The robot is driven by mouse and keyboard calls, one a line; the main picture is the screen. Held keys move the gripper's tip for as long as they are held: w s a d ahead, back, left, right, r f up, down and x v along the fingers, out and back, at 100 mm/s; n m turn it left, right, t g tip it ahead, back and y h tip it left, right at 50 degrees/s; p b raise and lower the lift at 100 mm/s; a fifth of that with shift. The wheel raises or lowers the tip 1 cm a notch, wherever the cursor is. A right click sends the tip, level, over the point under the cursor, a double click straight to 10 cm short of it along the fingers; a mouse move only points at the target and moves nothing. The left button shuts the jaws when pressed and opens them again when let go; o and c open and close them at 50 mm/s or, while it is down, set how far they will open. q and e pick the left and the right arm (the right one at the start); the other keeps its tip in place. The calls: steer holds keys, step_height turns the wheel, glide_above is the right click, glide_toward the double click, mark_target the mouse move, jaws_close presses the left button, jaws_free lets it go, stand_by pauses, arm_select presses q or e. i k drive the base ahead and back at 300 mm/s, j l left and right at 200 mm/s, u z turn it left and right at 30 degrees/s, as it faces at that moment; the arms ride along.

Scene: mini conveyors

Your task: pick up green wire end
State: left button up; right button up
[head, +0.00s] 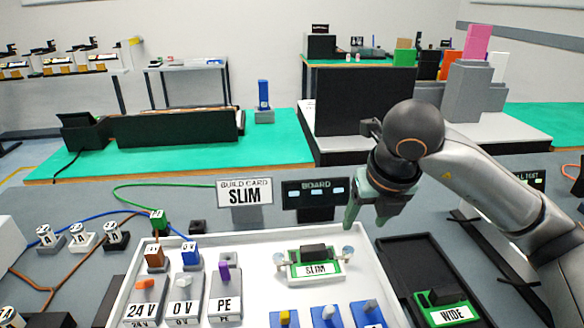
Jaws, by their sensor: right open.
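The green wire end (158,221) is a small green block with a white label. It stands on the grey bench at the left, just behind the white tray. A thin green wire (150,186) arcs from it back toward the build card sign. My right gripper (366,218) points down, open and empty, over the bench behind the tray's right rear corner. It is well to the right of the green wire end and apart from it. My left gripper is not in view.
The white tray (262,241) holds a green SLIM board (313,268) and labelled blocks, including PE (225,300). Blue (185,237) and brown (50,289) wires run nearby on the left. A build card sign (245,192) and a board display (315,193) stand between gripper and wire end.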

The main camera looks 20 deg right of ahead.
mark_target(158, 220)
steer(key=k, duration=1)
